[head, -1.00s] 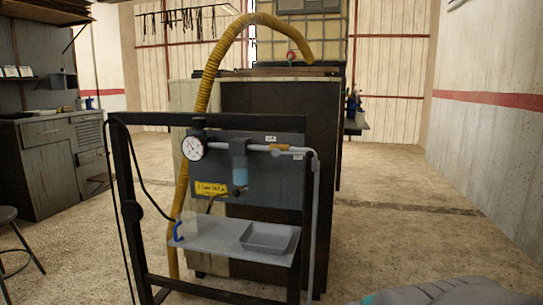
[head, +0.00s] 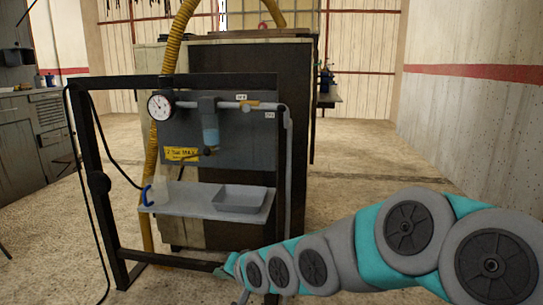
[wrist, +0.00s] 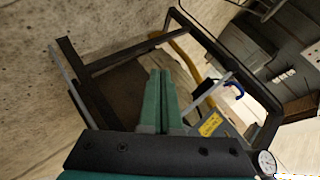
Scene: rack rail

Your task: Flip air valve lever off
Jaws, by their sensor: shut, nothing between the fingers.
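The air valve lever (head: 249,104) is a small orange-yellow handle on the grey air pipe (head: 225,104) along the upper part of the rack panel. My gripper (head: 222,269) is low in the head view, in front of the rack's lower right and well below the lever. In the wrist view its green fingers (wrist: 160,80) are shut together and empty, apart from everything. I cannot make out the lever in the wrist view.
A black-framed rack (head: 87,150) holds a gauge (head: 160,107), a blue filter bowl (head: 210,135) and a yellow label (head: 182,154). A shelf (head: 180,201) below carries a grey tray (head: 240,198) and a blue hook (head: 147,195). Floor right of the rack is open.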

